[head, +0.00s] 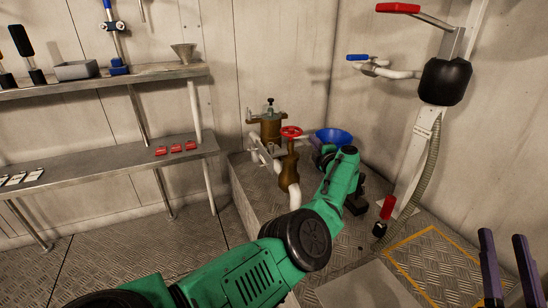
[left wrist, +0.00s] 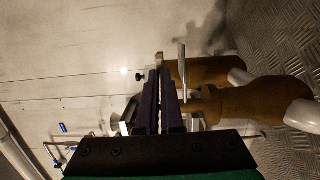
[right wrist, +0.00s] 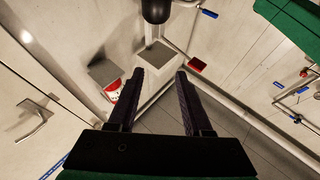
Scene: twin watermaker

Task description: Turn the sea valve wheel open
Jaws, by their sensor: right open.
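The red valve wheel (head: 291,132) sits on top of a brass valve body (head: 289,168) beside white pipes in the corner. My left arm reaches across the head view to just right of the valve, and its fingers are hidden there. In the left wrist view my left gripper (left wrist: 162,75) has its fingers close together. I cannot tell whether anything is between them. A brass body (left wrist: 265,100) and a thin grey upright part (left wrist: 182,65) lie right of the fingers. No red rim shows there. My right gripper (head: 507,270) is open and empty at lower right; it also shows in the right wrist view (right wrist: 160,75).
A brass pot (head: 270,125) stands behind the valve, and a blue bowl-like thing (head: 333,136) is to its right. A white post with a black housing (head: 445,82) and red lever (head: 398,8) stands at right. Shelves (head: 110,152) line the left wall. Yellow marking (head: 436,235) outlines a floor area.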

